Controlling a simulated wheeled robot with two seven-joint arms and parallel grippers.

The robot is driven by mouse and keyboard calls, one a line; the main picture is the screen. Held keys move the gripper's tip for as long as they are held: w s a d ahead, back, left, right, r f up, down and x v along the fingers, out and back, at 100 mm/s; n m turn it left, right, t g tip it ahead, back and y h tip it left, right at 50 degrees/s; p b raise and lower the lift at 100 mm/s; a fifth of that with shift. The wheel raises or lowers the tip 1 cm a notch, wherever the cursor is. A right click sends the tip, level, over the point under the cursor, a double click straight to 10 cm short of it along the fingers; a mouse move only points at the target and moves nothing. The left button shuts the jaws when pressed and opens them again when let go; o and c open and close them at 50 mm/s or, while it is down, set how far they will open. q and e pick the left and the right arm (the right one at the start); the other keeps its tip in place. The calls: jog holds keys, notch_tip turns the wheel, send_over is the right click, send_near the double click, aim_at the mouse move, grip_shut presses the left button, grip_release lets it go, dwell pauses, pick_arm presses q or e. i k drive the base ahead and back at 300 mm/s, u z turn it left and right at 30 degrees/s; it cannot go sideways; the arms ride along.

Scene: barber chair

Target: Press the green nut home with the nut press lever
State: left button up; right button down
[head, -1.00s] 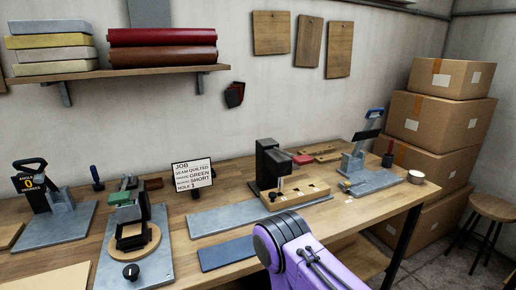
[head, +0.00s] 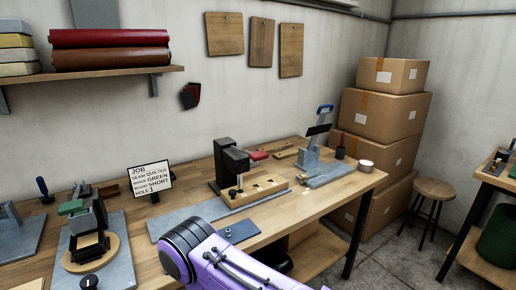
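A black press (head: 228,162) with a red-handled lever (head: 258,155) stands at the middle of the bench, beside a light wooden block (head: 254,192) with several holes. A second lever device with a blue handle (head: 323,112) stands to its right on a grey plate (head: 326,174). I cannot tell from the picture which of them is the nut press. I cannot make out a green nut. A job card (head: 151,179) reads quilted, green, short, hole 1. Only a purple link of my arm shows at the bottom; neither gripper is in view.
A green-topped clamp device (head: 72,207) stands on a plate at the left. A tape roll (head: 365,166) lies near the bench's right end. Stacked cartons (head: 385,120), a stool (head: 433,190) and another table (head: 496,180) stand at the right, with floor between.

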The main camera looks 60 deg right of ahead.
aim_at(256, 156)
jog(key=z, duration=0.05)
jog(key=k, duration=0.55)
jog(key=z, duration=0.95)
jog(key=i, duration=0.5)
jog(key=u, duration=0.05)
